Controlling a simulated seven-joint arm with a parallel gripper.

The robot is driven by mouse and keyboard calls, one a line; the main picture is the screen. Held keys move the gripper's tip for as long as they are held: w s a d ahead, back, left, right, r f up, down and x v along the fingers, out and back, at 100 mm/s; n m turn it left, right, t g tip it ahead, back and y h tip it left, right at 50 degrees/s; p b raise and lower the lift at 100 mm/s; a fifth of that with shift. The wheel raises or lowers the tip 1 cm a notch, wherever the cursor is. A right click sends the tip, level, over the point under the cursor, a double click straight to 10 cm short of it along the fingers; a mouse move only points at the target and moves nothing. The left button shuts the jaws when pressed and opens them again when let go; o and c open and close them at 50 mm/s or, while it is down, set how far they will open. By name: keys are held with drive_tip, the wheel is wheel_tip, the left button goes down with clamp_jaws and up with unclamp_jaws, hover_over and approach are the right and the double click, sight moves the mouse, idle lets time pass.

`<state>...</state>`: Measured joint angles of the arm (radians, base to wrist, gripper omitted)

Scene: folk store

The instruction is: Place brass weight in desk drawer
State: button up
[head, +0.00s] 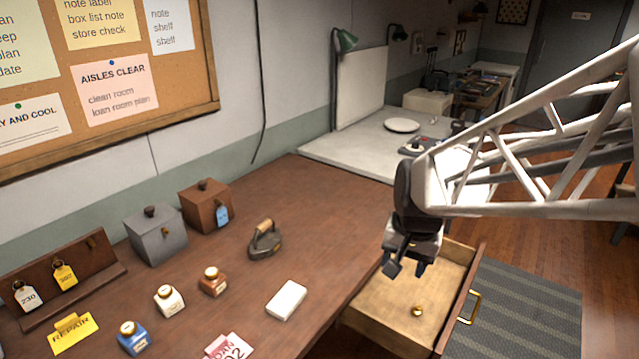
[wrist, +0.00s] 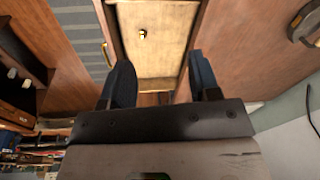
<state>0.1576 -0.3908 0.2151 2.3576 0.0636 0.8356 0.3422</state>
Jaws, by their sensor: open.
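The brass weight (head: 417,311) is a small gold-coloured piece lying on the floor of the open desk drawer (head: 375,312). It also shows in the wrist view (wrist: 142,34), on the drawer's pale wooden bottom (wrist: 155,60). The drawer is pulled out from the desk's right side and has a brass handle (head: 470,308). My gripper (head: 405,270) is above the drawer's far part, apart from the weight. In the wrist view its two dark fingers (wrist: 165,85) are spread with nothing between them.
On the brown desk (head: 330,240) are an old iron (head: 265,240), a white block (head: 287,300), small bottles (head: 213,281), a grey box (head: 156,238) and a brown box (head: 206,207). A pale table (head: 350,150) adjoins behind. A grey mat (head: 530,310) lies right of the drawer.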

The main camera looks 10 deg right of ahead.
drive_tip(key=s+a+r+n, duration=0.2)
drive_tip(key=s+n, duration=0.1)
drive_tip(key=s, duration=0.3)
drive_tip(key=s+a+r+n+t, duration=0.1)
drive_tip(key=s+a+r+n, duration=0.2)
drive_tip(key=s, duration=0.3)
drive_tip(key=shift+s+a+r, duration=0.15)
drive_tip(key=shift+a+r, duration=0.05)
drive_tip(key=shift+r, duration=0.05)
